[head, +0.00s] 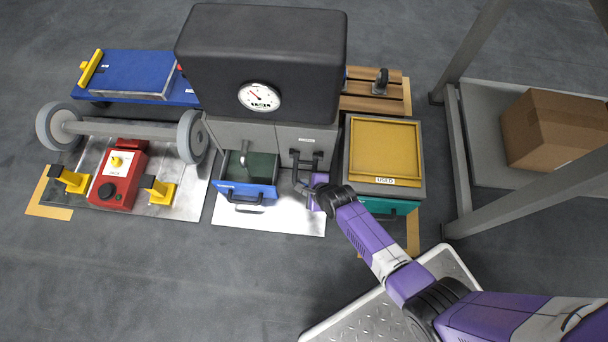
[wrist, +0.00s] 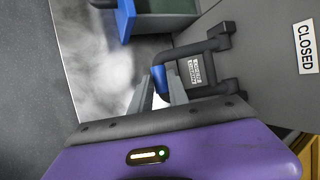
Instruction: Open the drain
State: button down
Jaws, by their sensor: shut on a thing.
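A black tank (head: 260,50) with a round white dial (head: 260,96) sits on a grey cabinet (head: 290,138). A black bent lever (head: 306,160) is mounted on the cabinet's front, right of a grey spout (head: 244,150). The lever also shows in the wrist view (wrist: 201,46), with a blue end (wrist: 160,72). My gripper (head: 303,188), also in the wrist view (wrist: 162,86), is shut on the lever at this blue end. A CLOSED label (wrist: 306,47) is on the grey face beside the lever. Part of the blue end is hidden between my fingers.
A blue open drawer (head: 247,190) sticks out below the spout, left of my gripper. A yellow-topped bin marked USED (head: 384,150) stands at right. A red box (head: 119,180) is at left. Grey floor lies in front.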

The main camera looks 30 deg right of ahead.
jog(key=shift+s+a+f+g, duration=0.15)
jog(key=shift+s+a+f, duration=0.1)
jog(key=shift+s+f, duration=0.25)
jog(key=shift+s+a+f+g, duration=0.15)
jog(key=shift+s+a+f, duration=0.1)
jog(key=shift+f, duration=0.3)
jog(key=c, duration=1.3)
grip_release()
jog(key=shift+w+d, duration=0.1)
jog(key=shift+d, duration=0.05)
jog(key=shift+w+d+r, duration=0.1)
jog(key=p+v, duration=0.5)
jog(key=v, duration=0.2)
jog(key=shift+s+d+r, duration=0.1)
jog(key=shift+s+r, duration=0.15)
jog(key=shift+r, duration=0.05)
